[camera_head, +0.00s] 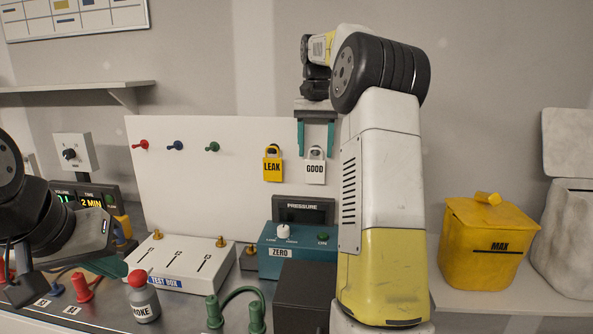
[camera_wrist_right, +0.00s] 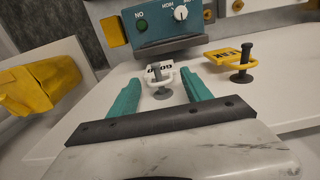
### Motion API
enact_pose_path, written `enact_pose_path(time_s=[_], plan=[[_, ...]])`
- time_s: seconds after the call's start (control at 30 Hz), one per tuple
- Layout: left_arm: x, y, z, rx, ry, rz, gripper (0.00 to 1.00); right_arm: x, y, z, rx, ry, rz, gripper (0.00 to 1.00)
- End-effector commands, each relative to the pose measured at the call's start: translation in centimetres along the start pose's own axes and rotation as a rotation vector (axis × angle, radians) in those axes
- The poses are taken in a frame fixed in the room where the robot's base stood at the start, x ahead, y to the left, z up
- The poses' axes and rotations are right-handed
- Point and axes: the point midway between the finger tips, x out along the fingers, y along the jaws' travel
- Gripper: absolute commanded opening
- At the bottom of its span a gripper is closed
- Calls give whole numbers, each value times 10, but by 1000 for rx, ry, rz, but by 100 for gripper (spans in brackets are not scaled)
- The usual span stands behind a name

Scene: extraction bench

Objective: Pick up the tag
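A white tag marked GOOD (camera_head: 316,172) hangs on a peg on the white panel; in the right wrist view it (camera_wrist_right: 153,72) shows beyond and between my fingertips. A yellow tag marked LEAK (camera_head: 272,169) hangs on another peg just left of it, and shows in the right wrist view (camera_wrist_right: 232,56). My right gripper (camera_head: 316,150) is open and empty, its teal fingers pointing down just above the GOOD tag in the head view. My left gripper (camera_head: 112,267) is low at the left by the test box; its fingers are mostly hidden.
A white test box (camera_head: 180,266) and a teal pressure unit (camera_head: 297,246) stand below the panel (camera_head: 200,180). A yellow MAX bin (camera_head: 487,247) stands right. Three coloured toggles line the panel.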

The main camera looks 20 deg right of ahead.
Motion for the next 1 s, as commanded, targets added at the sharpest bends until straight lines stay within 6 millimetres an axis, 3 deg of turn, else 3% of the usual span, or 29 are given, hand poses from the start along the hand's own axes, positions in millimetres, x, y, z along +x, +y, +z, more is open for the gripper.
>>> enact_pose_path(time_s=[0.03,0.27,0.67,0.87,1.0], plan=[[0,0,0,0,0,0,0,0,0,0,0,0,0,45],[0,0,0,0,0,0,0,0,0,0,0,0,0,0],[0,0,0,0,0,0,0,-2,0,0,0,0,0,0],[0,0,0,0,0,0,0,-16,0,-1,2,2,-2,0],[0,0,0,0,0,0,0,-16,0,17,1,1,-1,0]])
